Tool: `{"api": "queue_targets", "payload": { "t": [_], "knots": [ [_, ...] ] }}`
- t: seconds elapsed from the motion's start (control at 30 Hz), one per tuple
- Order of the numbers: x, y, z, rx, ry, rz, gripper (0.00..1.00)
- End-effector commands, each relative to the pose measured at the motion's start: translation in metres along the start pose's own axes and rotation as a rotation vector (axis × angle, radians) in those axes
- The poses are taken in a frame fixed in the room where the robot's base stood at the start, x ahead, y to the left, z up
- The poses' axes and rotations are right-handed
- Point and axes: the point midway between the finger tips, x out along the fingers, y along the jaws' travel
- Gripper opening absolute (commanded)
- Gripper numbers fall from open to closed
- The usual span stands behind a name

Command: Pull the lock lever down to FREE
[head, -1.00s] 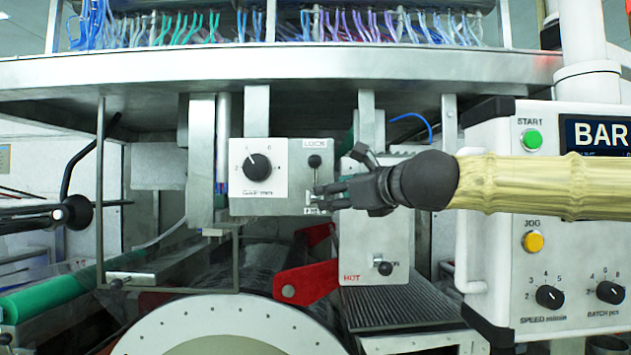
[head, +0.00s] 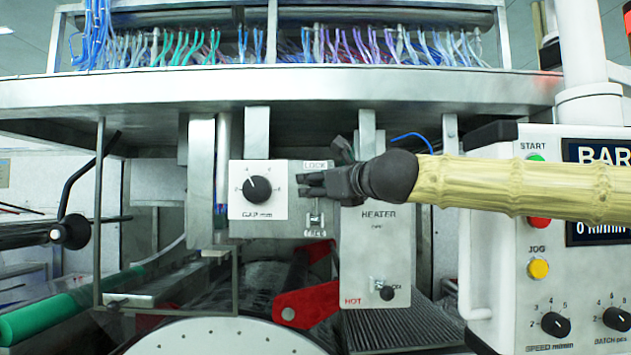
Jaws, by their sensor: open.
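The lock lever's panel is the right part of a grey box hanging under the metal beam, with a LOCK label (head: 315,165) at the top and a FREE label (head: 315,233) at the bottom. The lower end of the lever's slot (head: 316,219) shows between them. My gripper (head: 304,185) is open, reaching in from the right, its dark fingers across the upper part of the panel just below LOCK. The lever's black knob is hidden behind the fingers. I cannot tell whether they touch it.
The black GAP knob (head: 257,189) is close left of my fingertips. The heater box (head: 375,255) hangs to the right, below my wrist. A red arm (head: 305,303) and the large drum (head: 225,335) lie below. The control panel (head: 500,260) stands at the far right.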

Motion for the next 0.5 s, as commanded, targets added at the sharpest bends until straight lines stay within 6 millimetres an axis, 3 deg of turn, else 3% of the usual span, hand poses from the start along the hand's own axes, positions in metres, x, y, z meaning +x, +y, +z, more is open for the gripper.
{"api": "queue_targets", "payload": {
  "t": [0.43,0.5],
  "knots": [
    [0.0105,0.0004,-0.0003,-0.001,0.000,0.001,0.50],
    [0.0104,0.0004,-0.0003,-0.001,0.000,0.001,0.41]
  ]
}}
